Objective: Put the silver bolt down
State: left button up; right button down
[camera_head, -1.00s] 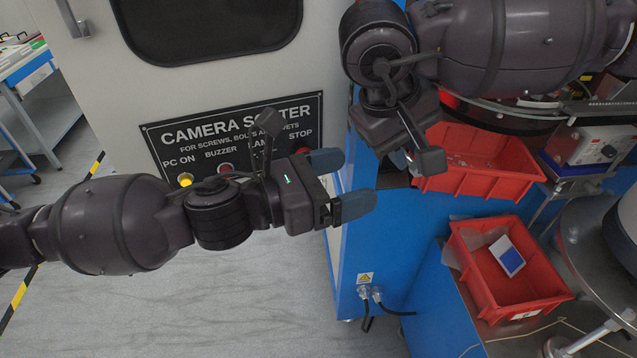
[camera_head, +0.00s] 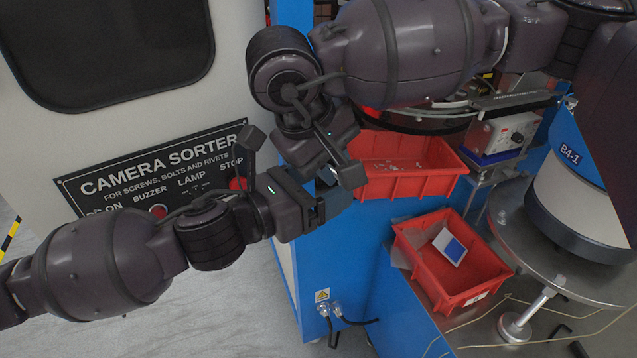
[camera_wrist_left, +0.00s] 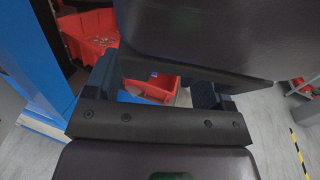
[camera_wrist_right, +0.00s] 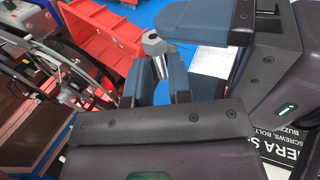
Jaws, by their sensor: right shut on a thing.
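The silver bolt (camera_wrist_right: 154,46) is pinched between the fingertips of my right gripper (camera_wrist_right: 157,78), its hex head standing out beyond them. In the head view, the right wrist hides the bolt and those fingers. My left gripper (camera_wrist_right: 186,48) is open, its blue fingers spread apart just beside the bolt head; I cannot tell whether they touch it. In the left wrist view the left fingers (camera_wrist_left: 153,88) stand apart, with my dark right gripper body across the top. In the head view the two grippers overlap in front of the blue machine side.
An upper red bin (camera_head: 405,185) holds small metal parts. A lower red bin (camera_head: 440,285) holds a blue-and-white card (camera_head: 449,246). The camera sorter panel (camera_head: 150,175) is behind my left arm. A round metal table (camera_head: 560,235) stands at the right.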

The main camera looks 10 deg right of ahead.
pick_arm(q)
jog(key=shift+w+a, duration=0.1)
jog(key=c, duration=0.9)
jog(key=shift+c, duration=0.6)
jog(key=o, duration=1.3)
